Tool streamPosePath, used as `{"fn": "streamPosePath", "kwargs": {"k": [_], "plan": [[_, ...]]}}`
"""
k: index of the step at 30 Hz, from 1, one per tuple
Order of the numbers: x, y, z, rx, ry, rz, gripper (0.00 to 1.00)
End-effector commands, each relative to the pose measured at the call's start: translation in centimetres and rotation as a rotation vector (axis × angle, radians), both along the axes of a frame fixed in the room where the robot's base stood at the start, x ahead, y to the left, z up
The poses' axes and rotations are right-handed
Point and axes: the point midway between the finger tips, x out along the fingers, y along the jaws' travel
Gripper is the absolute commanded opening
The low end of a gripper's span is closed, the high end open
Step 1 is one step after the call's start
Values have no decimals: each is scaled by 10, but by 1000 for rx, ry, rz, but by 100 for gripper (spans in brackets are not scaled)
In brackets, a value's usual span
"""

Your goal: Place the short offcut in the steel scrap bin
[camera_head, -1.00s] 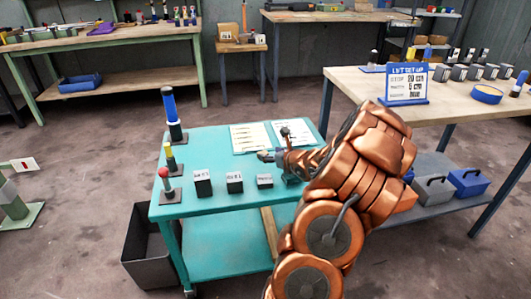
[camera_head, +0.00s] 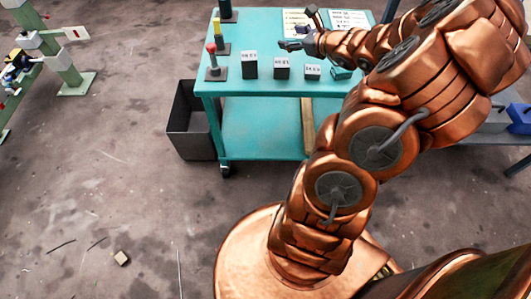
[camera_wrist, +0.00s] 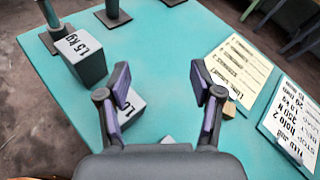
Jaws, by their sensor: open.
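My gripper (camera_head: 292,45) is over the turquoise cart, just behind the row of labelled blocks. In the wrist view my gripper (camera_wrist: 160,82) has its two purple-padded fingers spread with nothing held between them. A dark grey open bin (camera_head: 190,125) stands on the floor against the cart's left side. A small tan block (camera_head: 121,258) lies on the floor at the lower left. Thin dark strips (camera_head: 61,246) and (camera_head: 97,243) lie near it. I cannot tell which of these floor pieces is the short offcut. A small wooden block (camera_wrist: 229,108) shows behind the right finger.
The cart top (camera_head: 225,88) carries several dark labelled blocks (camera_head: 282,68), posts with coloured tops (camera_head: 213,62) and paper sheets (camera_wrist: 237,68). A plank (camera_head: 307,118) rests at its lower shelf. A green stand (camera_head: 72,82) is at upper left. The left floor is mostly clear.

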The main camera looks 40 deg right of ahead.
Motion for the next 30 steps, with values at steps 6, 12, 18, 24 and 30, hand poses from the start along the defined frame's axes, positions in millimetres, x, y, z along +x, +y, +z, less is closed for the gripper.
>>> {"fn": "streamPosePath", "kwargs": {"k": [6,12,18,24,30], "plan": [[22,176,35,-298,-26,550,66],[-25,308,37,-550,-45,1040,66],[-107,385,23,-789,-43,1512,66],[-196,400,5,-1027,1,1953,66],[-263,368,-1,-1238,98,2318,66]]}}
